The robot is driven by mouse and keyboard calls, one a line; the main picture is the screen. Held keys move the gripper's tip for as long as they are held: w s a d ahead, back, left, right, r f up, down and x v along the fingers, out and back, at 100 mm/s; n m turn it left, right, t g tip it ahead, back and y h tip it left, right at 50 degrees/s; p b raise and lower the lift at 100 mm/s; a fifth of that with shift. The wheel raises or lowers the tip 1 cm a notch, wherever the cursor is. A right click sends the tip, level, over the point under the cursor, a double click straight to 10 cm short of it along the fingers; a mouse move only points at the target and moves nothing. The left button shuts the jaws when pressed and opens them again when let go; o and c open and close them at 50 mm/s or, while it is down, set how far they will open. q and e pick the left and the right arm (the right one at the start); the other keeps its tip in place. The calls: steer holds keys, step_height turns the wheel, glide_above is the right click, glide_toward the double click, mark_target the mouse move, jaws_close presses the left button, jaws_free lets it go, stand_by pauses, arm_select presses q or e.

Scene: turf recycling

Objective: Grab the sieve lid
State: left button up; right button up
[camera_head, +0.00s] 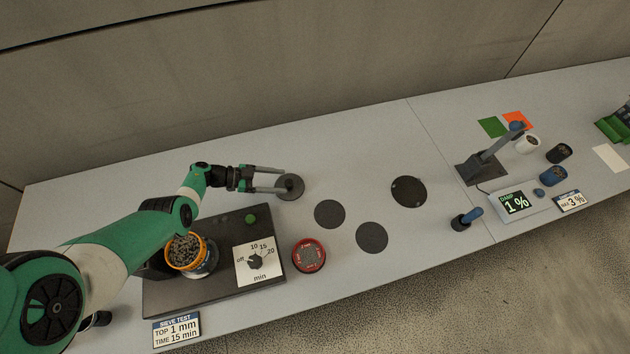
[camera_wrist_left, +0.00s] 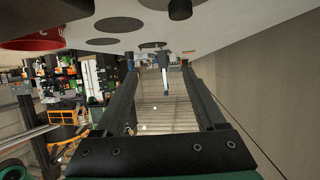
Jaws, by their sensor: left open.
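The sieve lid, a grey disc with a small knob (camera_head: 295,192), lies on the table just right of the timer box. In the left wrist view a grey disc edge (camera_wrist_left: 155,3) with a dark knob shows at the top. My left gripper (camera_head: 284,180) is open, its two fingers reaching over the lid from the left. In the left wrist view the spread fingers (camera_wrist_left: 158,62) have nothing between them; the knob appears outside them, toward the top. Whether a finger touches the lid cannot be told. My right gripper is not in view.
A dark shaker box with a timer dial (camera_head: 255,262) carries an orange-rimmed sieve of granules (camera_head: 180,265). A red round sieve (camera_head: 309,270) stands beside it. Flat black discs (camera_head: 372,238) lie right. A scale display (camera_head: 515,203) is farther right. The back wall is close.

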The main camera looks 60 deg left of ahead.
arm_select(q)
steer(key=n+y+b, duration=0.1)
steer(key=n+y, duration=0.1)
glide_toward(287, 183)
steer(key=shift+s+d, duration=0.3)
steer(key=shift+s, duration=0.15)
steer(key=shift+s+a+t, duration=0.2)
steer(key=shift+a+t, duration=0.1)
steer(key=shift+w+r, duration=0.1)
steer(key=shift+w, duration=0.15)
steer(key=b+x, duration=0.3)
steer(key=x, duration=0.2)
steer(key=shift+w+d+f, duration=0.1)
steer(key=shift+w+f, duration=0.05)
steer(key=shift+f, duration=0.05)
steer(key=shift+w+d, duration=0.1)
steer(key=shift+w, duration=0.35)
steer(key=b+x, duration=0.3)
steer(key=x, duration=0.2)
steer(key=shift+f+b, duration=0.4)
steer(key=shift+r, duration=0.1)
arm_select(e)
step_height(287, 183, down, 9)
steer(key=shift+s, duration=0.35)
arm_select(q)
steer(key=shift+c, duration=0.3)
